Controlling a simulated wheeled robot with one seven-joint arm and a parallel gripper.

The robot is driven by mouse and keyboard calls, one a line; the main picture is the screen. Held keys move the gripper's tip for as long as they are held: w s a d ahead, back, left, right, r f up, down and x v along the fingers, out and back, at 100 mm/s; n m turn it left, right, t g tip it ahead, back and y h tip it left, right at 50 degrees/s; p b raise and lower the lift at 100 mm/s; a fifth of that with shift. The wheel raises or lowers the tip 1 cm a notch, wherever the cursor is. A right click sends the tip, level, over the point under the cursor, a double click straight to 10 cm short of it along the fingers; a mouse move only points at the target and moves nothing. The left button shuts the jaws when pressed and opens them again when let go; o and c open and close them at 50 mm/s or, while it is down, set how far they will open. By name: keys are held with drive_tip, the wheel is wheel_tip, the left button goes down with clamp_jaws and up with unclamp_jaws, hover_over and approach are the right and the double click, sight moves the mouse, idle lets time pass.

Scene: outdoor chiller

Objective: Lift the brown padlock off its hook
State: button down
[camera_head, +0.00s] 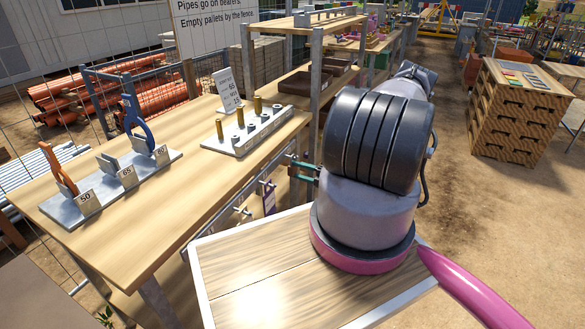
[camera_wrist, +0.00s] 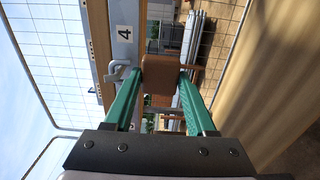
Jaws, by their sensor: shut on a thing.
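The brown padlock (camera_wrist: 158,76) is between the two green fingers of my gripper (camera_wrist: 160,82) in the wrist view, and the fingers are shut on its body. A grey curved metal piece (camera_wrist: 118,72) lies just left of the body, below a plate marked 4 (camera_wrist: 124,32). I cannot tell hook from shackle there, or whether the shackle is still around the hook. In the head view my gripper (camera_head: 302,169) shows its green fingers at the right edge of the workbench, partly behind my arm. I cannot make out the padlock there.
The workbench (camera_head: 130,225) carries a rack with numbered tags and coloured tools (camera_head: 125,180) and a plate with upright pegs (camera_head: 248,132). A purple tagged item (camera_head: 268,197) hangs on the bench side beside my gripper. A crate stack (camera_head: 520,115) stands right; the ground between is clear.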

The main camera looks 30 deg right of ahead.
drive_tip(key=shift+r, duration=0.7)
drive_tip(key=v, duration=0.6)
idle(0.5)
drive_tip(key=c, duration=1.1)
unclamp_jaws()
clamp_jaws()
